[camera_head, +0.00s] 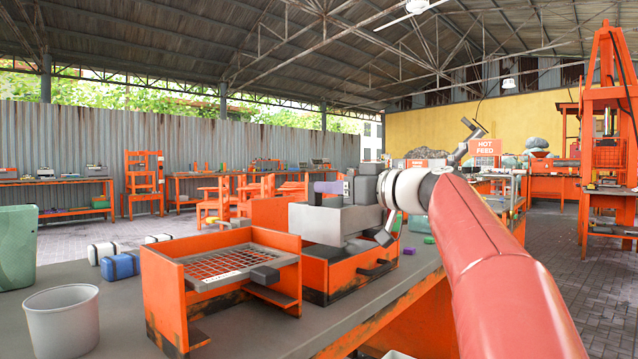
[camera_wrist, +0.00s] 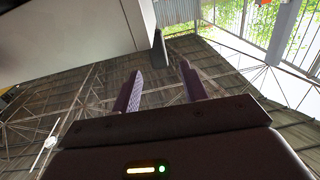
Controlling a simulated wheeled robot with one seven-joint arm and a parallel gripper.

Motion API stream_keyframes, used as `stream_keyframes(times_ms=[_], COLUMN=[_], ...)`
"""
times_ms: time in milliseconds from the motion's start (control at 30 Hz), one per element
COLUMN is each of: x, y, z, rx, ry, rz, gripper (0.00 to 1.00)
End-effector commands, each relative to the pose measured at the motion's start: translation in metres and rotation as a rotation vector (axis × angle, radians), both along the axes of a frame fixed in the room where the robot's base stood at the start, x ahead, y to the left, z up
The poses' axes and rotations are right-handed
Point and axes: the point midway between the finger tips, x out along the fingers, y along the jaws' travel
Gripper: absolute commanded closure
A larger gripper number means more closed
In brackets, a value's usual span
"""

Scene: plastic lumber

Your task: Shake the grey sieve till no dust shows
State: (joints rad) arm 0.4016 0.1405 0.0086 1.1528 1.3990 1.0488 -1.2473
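A mesh-bottomed sieve (camera_head: 203,283) with a grey rim and a dark grey handle (camera_head: 265,274) sits in an orange stand at front left. I cannot make out dust on its mesh. Behind it a grey box (camera_head: 325,224) stands over an orange drawer unit; I cannot tell whether this is part of a second sieve. My gripper (camera_head: 328,187) is above this grey box, apart from the mesh sieve. In the wrist view my gripper (camera_wrist: 160,80) has its two purple fingers spread, with nothing between them. A pale box-like surface (camera_wrist: 70,35) fills the upper left there.
A whitish bucket (camera_head: 62,325) stands at front left of the grey bench. A green container (camera_head: 18,247) and a blue-and-black block (camera_head: 120,266) lie behind it. The bench's front middle is bare.

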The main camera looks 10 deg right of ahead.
Motion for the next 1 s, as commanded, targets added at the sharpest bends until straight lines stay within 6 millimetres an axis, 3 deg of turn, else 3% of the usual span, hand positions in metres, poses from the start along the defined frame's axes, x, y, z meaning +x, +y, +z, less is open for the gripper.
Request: stream_keyframes(times_ms=[167, 600, 933, 1000], x=[0.006, 0.056, 0.06, 0.06], y=[0.007, 0.043, 0.046, 0.046], z=[0.003, 0.003, 0.001, 0.001], rx=[0.005, 0.004, 0.004, 0.004], ry=[-0.003, -0.003, -0.003, -0.003], rz=[0.0, -0.001, -0.003, -0.003], gripper=[0.56, 0.56, 0.56, 0.63])
